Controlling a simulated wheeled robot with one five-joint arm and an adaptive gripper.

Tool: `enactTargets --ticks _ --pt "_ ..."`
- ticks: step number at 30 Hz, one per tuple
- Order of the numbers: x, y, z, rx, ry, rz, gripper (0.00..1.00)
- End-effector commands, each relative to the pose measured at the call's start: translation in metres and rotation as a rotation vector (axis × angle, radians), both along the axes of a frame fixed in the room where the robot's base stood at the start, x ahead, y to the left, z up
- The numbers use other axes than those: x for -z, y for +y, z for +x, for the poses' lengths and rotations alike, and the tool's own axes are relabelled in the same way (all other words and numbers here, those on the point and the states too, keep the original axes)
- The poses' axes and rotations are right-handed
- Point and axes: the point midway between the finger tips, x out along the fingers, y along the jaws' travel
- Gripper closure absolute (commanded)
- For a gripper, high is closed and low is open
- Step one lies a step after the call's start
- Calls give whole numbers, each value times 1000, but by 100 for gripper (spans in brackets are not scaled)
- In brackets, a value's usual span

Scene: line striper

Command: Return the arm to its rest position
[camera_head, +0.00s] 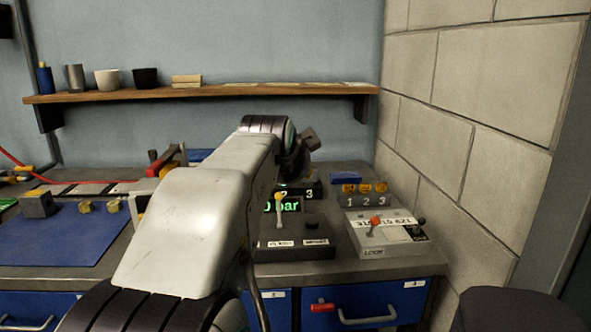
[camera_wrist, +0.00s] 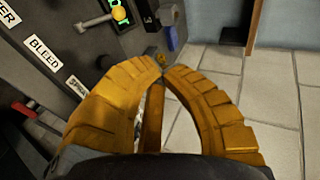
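My arm reaches forward from the bottom of the head view, its pale upper link covering the middle of the bench. The dark wrist end is beyond it, over the back of the bench, and the fingers cannot be made out there. In the wrist view my gripper (camera_wrist: 163,70) has two ribbed orange fingers that curve together and meet at the tips. Nothing is clearly held between them. The panel with the BLEED label (camera_wrist: 42,48) and a yellow-knobbed lever (camera_wrist: 120,14) lies beyond the fingers at upper left.
A control box with a green display (camera_head: 290,206) and a grey box with a red-knobbed lever (camera_head: 385,238) stand on the bench. A blue mat (camera_head: 60,240) lies at left. A shelf (camera_head: 230,90) with cups spans the back wall. A block wall (camera_head: 480,130) bounds the right.

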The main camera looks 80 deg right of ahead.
Motion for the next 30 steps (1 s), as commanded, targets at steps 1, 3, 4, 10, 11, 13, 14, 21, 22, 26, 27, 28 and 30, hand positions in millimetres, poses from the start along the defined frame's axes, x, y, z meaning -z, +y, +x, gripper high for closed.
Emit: enactTargets --ticks 1,3,4,10,11,13,14,21,22,26,27,28,30 --pt "-6 4 0 -1 -1 -1 100" --pt "-10 9 0 -1 0 0 100" --pt "-11 11 -1 -1 0 0 100" --pt "-15 17 -1 -2 -1 1 100" --pt "-16 18 -1 -2 -1 1 100" --pt "-16 18 -1 -2 -1 1 100" --pt "-16 18 -1 -2 -1 1 100" --pt "-16 20 3 -15 6 5 100" --pt "-16 21 6 -26 13 9 100" --pt "-14 37 38 -139 80 37 100" --pt "-12 46 52 -196 114 47 100" --pt "-11 54 64 -245 144 55 100" --pt "-6 77 94 -379 225 78 100"
